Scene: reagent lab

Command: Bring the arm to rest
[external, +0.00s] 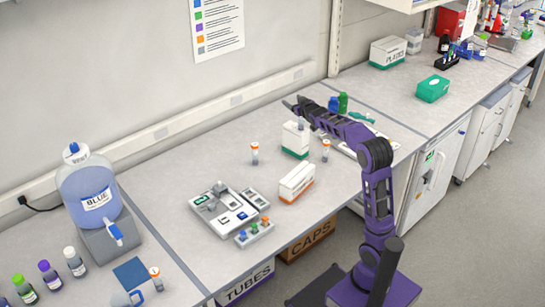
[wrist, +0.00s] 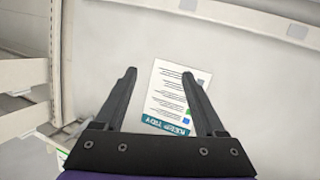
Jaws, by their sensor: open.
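My purple arm (external: 376,190) rises from its base at the lower right and bends over the bench toward the wall. My gripper (external: 292,103) is at the arm's far end, raised above the bench near the white boxes. In the wrist view my gripper (wrist: 158,95) has its two dark fingers spread wide, with nothing between them but the wall and a printed poster (wrist: 175,98) in the distance. The gripper is open and empty, touching nothing that I can see.
A white box (external: 295,139) stands below the forearm, and another white box (external: 296,183) lies nearer the front edge. Green and blue bottles (external: 343,102) stand behind the forearm. A white tray (external: 229,214) and a blue-liquid jug (external: 91,190) are at left. Bare bench (external: 170,180) lies between them.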

